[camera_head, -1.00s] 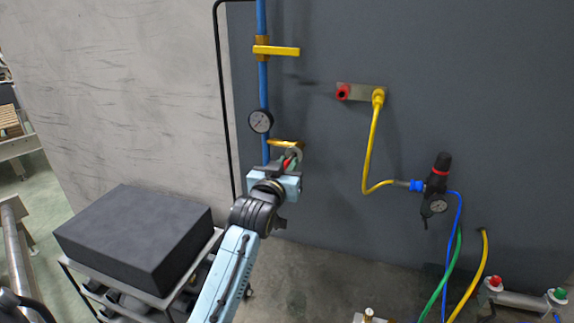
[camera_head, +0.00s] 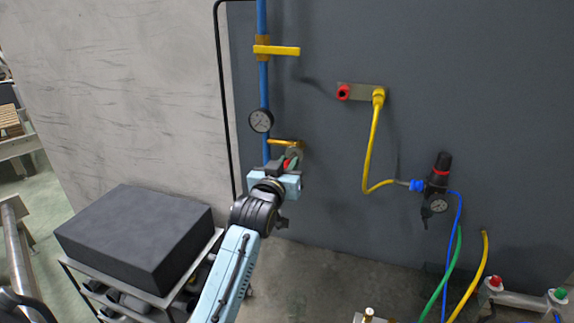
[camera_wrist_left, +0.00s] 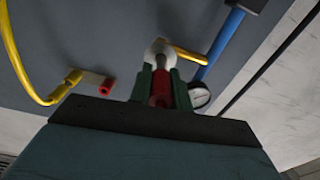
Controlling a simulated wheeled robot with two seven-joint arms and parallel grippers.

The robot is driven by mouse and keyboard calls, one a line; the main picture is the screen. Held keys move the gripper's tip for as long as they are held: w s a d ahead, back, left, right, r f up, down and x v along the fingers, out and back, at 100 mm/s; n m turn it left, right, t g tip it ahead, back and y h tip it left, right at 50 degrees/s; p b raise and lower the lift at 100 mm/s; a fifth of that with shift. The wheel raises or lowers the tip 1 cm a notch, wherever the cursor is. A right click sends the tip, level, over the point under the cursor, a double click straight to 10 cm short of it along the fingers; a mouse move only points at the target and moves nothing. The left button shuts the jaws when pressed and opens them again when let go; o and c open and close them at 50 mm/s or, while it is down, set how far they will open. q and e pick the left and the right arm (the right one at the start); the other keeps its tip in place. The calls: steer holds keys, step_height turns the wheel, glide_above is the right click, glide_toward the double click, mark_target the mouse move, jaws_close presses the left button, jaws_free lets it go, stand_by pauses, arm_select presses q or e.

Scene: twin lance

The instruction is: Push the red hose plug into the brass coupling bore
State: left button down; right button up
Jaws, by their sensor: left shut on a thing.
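My left gripper (camera_head: 291,164) is shut on the red hose plug (camera_wrist_left: 161,90). The plug sits between the green fingers in the left wrist view, and a bit of its red shows in the head view (camera_head: 287,164). The coupling (camera_head: 294,152) is a pale round fitting at the end of a short brass pipe from the blue pipe. In the left wrist view the coupling (camera_wrist_left: 158,48) lies straight beyond the plug's tip. The bore is hidden, and I cannot tell whether the tip touches or enters it. My right gripper is not in view.
A pressure gauge (camera_head: 260,121) and a yellow valve handle (camera_head: 280,50) are on the blue pipe (camera_head: 263,85). A red-ended wall fitting (camera_head: 344,92) with a yellow hose is to the right. A dark block (camera_head: 135,235) on a cart stands at lower left.

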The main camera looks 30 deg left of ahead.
mark_target(292, 156)
arm_select(q)
steer(key=shift+w, duration=0.2)
steer(key=shift+w+a, duration=0.15)
steer(key=shift+w, duration=0.15)
steer(key=shift+x, duration=1.2)
steer(key=c, duration=1.3)
jaws_free()
steer(key=shift+s+r, duration=0.1)
steer(key=shift+o, duration=0.3)
steer(key=shift+w, duration=0.25)
steer(key=b+v, duration=0.3)
steer(key=v, duration=1)
steer(key=shift+s, duration=0.25)
